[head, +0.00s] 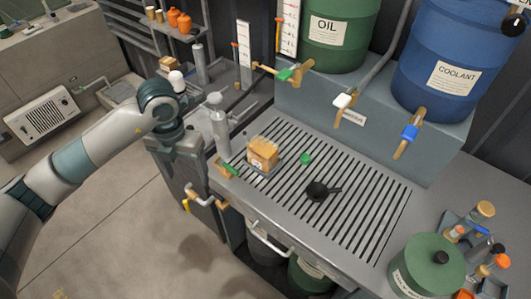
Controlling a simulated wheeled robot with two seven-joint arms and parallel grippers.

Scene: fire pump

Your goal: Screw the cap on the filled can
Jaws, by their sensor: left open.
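A small can (262,154) with an orange-yellow body and a dark mark on its front stands upright near the left end of the slatted drain grate. A small green round cap (305,158) lies on the grate to its right, apart from the can. The can's top is too small to make out clearly. My left gripper (182,150) is left of the can, beside the bench's left edge, clear of both can and cap. It is open; its fingertips are hard to make out. My right gripper is out of view.
A black funnel-like piece (317,190) lies on the grate (365,215). A silver upright cylinder (219,130) stands between my left gripper and the can. Oil (345,40) and coolant (440,60) drums with taps stand behind. A green lidded pot (428,268) and several bottles occupy the front right.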

